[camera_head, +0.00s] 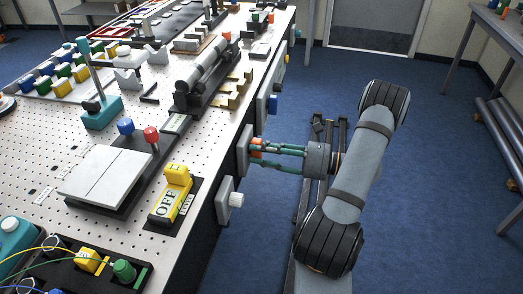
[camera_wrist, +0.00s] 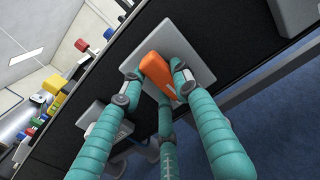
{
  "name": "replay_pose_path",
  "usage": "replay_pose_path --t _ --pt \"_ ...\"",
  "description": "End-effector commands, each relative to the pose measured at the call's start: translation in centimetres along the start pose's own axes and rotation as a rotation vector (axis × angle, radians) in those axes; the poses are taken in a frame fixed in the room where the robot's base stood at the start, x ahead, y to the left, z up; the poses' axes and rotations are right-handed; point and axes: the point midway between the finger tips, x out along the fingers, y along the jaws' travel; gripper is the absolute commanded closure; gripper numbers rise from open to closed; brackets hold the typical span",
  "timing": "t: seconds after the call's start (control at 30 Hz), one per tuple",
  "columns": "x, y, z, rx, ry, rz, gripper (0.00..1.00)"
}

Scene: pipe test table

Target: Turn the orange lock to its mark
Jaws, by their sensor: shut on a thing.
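The orange lock (camera_wrist: 157,72) sits on a light grey square plate (camera_wrist: 190,50) on the dark side panel of the table. In the wrist view its handle is tilted, and a mark cannot be made out. My gripper (camera_wrist: 155,76) has teal fingers on both sides of the lock's handle and is shut on it. In the head view the gripper (camera_head: 256,151) reaches left from my arm to the plate (camera_head: 243,150) on the table's side. Only a little of the orange lock (camera_head: 257,143) shows there, partly hidden by the fingers.
A plate with a white knob (camera_head: 236,199) is nearer on the same side, and a blue knob (camera_head: 273,103) is farther along. A yellow OFF switch (camera_head: 174,185) stands on the perforated tabletop (camera_head: 130,225). The blue floor beside the table is mostly open.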

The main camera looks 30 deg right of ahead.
Motion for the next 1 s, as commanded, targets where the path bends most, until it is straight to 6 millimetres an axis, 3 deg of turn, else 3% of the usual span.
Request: replay_pose_path --t 0.27,0.3,0.6,0.87,1.0 --pt "0.0 0.1 -0.1 0.004 0.001 0.001 0.96" --pt "0.0 0.1 -0.1 0.003 0.001 0.001 0.67" --pt "0.0 0.0 0.0 0.002 0.000 0.000 0.50" --pt "-0.1 0.0 0.0 0.001 0.000 0.000 0.50" --pt "-1.1 -0.1 0.0 0.000 0.000 -0.004 0.50"
